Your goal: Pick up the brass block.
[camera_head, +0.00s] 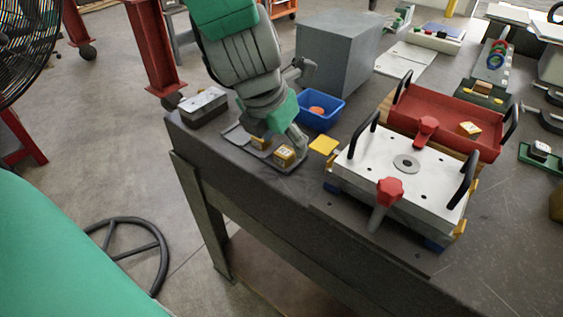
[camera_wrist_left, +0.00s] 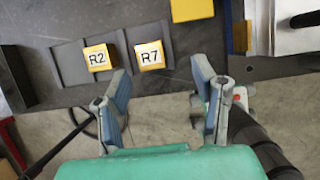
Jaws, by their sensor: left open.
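Two brass-coloured blocks sit side by side in a dark, shallow tray at the near left part of the bench. In the left wrist view one is labelled R2 (camera_wrist_left: 98,58) and the other R7 (camera_wrist_left: 150,56). In the head view the right block (camera_head: 284,155) shows clearly, and the left one (camera_head: 261,143) is partly covered by my gripper. My left gripper (camera_head: 278,138) is open, with its fingers over the tray. In the left wrist view the gap between its fingertips (camera_wrist_left: 162,78) lies just below R7, with nothing held. My right gripper is not in view.
A flat yellow square (camera_head: 323,145) and a blue bin (camera_head: 320,111) are close by. A white mould plate (camera_head: 365,165) with red knobs and black handles stands to the right. A red tray (camera_head: 440,110) behind it holds another brass-coloured block (camera_head: 469,129). A grey box (camera_head: 335,60) stands behind.

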